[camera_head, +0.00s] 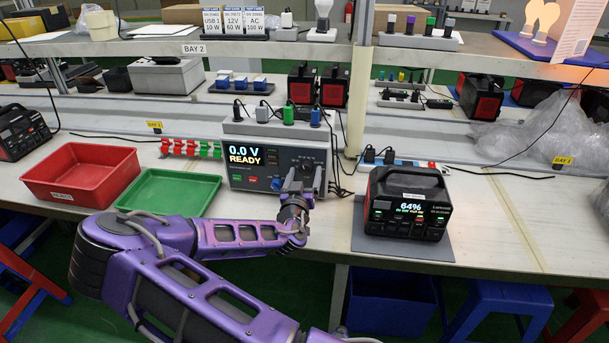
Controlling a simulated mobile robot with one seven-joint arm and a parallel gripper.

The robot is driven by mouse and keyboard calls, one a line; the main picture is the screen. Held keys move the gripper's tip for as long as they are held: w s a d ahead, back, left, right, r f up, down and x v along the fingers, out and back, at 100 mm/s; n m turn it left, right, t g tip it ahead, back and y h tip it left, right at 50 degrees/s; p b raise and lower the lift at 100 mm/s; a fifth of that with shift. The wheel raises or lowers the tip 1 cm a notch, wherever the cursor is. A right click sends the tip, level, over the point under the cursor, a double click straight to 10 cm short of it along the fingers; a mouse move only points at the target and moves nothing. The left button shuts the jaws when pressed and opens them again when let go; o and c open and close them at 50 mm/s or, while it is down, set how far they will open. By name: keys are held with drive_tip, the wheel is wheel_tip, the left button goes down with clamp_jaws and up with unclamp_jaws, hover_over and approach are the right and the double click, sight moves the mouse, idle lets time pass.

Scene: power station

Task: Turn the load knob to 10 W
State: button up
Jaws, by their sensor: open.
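The tester (243,178) stands on the bench in the middle, its display reading "0.0 V READY". The load knob (308,164) is a dark dial on the right part of its front panel; its setting is too small to read. My gripper (302,180) is open at the tester's front, at the lower right of the panel and close to the knob. The gripper hides part of the panel there. I cannot tell whether its fingers touch the knob.
A black power station (407,224) reading 64% sits on a grey mat to the right. A red tray (78,176) and a green tray (168,194) lie to the left. Several plugs and cables rise from the tester's top. A power strip (400,164) lies behind the power station.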

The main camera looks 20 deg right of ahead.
clamp_jaws()
idle(0.4)
drive_tip(key=n+b, duration=0.1)
drive_tip(key=n, duration=0.3)
drive_tip(key=shift+f+b, duration=0.1)
drive_tip(key=shift+b, duration=0.25)
drive_tip(key=shift+s+n+b, duration=0.1)
drive_tip(key=shift+n+b, duration=0.25)
drive_tip(key=shift+n, duration=1.45)
unclamp_jaws()
